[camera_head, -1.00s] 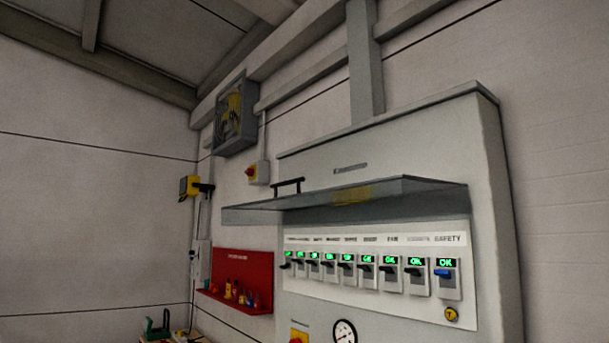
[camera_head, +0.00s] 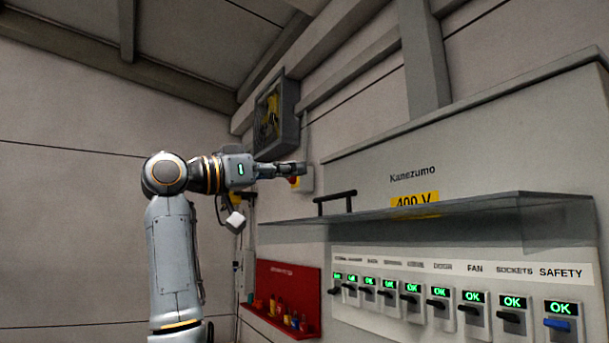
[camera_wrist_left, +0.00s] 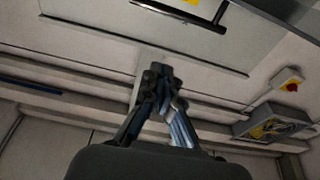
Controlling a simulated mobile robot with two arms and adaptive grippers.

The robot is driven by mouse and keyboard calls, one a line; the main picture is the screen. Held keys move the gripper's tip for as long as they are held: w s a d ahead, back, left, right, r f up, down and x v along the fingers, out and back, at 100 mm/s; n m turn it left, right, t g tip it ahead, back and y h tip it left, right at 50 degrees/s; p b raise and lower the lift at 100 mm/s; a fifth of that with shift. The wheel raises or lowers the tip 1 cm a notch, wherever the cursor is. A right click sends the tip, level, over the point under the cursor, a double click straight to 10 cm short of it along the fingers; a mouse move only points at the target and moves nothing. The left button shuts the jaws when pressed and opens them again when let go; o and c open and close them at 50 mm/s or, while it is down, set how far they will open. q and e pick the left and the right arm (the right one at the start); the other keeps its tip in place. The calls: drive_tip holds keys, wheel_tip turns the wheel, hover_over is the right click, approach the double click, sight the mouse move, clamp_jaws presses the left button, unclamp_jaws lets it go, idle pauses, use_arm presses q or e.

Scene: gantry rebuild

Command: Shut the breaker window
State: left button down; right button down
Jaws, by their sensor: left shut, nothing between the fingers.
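The breaker window (camera_head: 470,215) is a clear panel raised open on the grey cabinet, sticking out above the row of breakers. Its black handle (camera_head: 335,202) stands on its left front edge. In the left wrist view the handle (camera_wrist_left: 224,12) shows at the top edge. My left gripper (camera_head: 303,169) is shut and empty, up and to the left of the handle and apart from it. Its closed fingers also show in the left wrist view (camera_wrist_left: 160,75). My right gripper is in no view.
Below the window is a row of breakers (camera_head: 440,307) with green OK displays. A red rack (camera_head: 288,296) hangs on the wall at the left. A fan box (camera_head: 277,118) and a red-and-yellow switch (camera_head: 305,180) are behind my left gripper. The air before the window looks clear.

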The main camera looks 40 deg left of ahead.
use_arm(q)
drive_tip(key=p+x, duration=0.4)
drive_tip(key=x, duration=0.4)
drive_tip(key=shift+r, duration=0.2)
drive_tip(key=shift+w+f, duration=0.25)
drive_tip(key=shift+f, duration=1)
drive_tip(key=shift+s+f, duration=0.15)
drive_tip(key=shift+f, duration=0.25)
drive_tip(key=shift+s+a+f+p, duration=0.2)
drive_tip(key=shift+f+p, duration=0.1)
drive_tip(key=shift+f, duration=0.3)
drive_tip(key=shift+d, duration=0.15)
